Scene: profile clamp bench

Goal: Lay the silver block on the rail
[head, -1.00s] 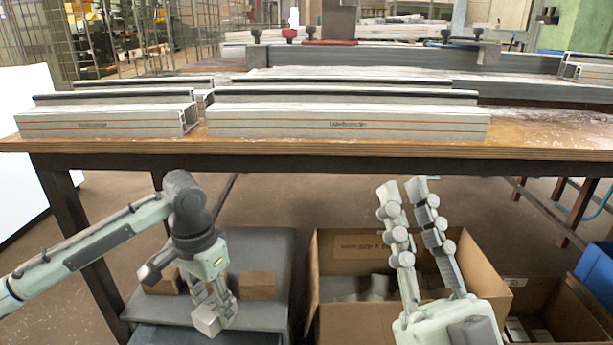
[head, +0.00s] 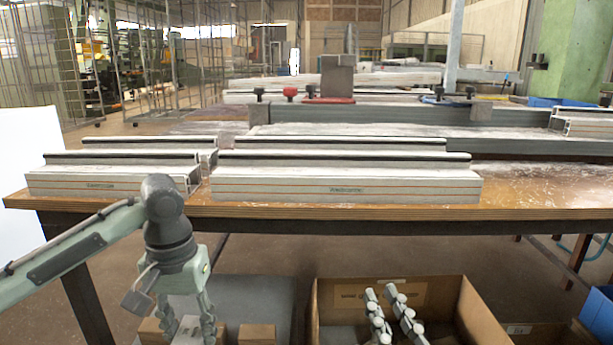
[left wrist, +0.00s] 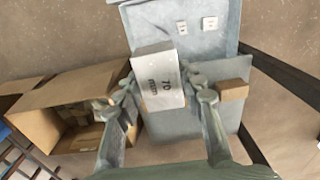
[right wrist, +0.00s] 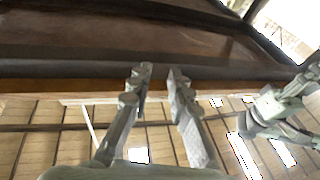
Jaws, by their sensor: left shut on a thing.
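The silver block (left wrist: 158,80), a pale box shape marked "70 mm", is held between the fingers of my left gripper (left wrist: 162,92) in the left wrist view. In the head view my left gripper (head: 188,325) hangs below table height, over the grey surface, its fingertips near the lower edge. Several pale rails with dark top strips lie on the table; the long front rail (head: 345,187) has orange lines. My right gripper (head: 388,297) has its fingers apart and empty, in front of the carton; the right wrist view shows them apart (right wrist: 158,75) below the table edge.
The wooden table (head: 540,190) has a free right end. A cardboard carton (head: 465,310) stands on the floor below it. Brown blocks (head: 257,333) sit on a grey surface (head: 250,295) beside the left gripper. Clamps with red and black knobs (head: 290,93) stand behind the rails.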

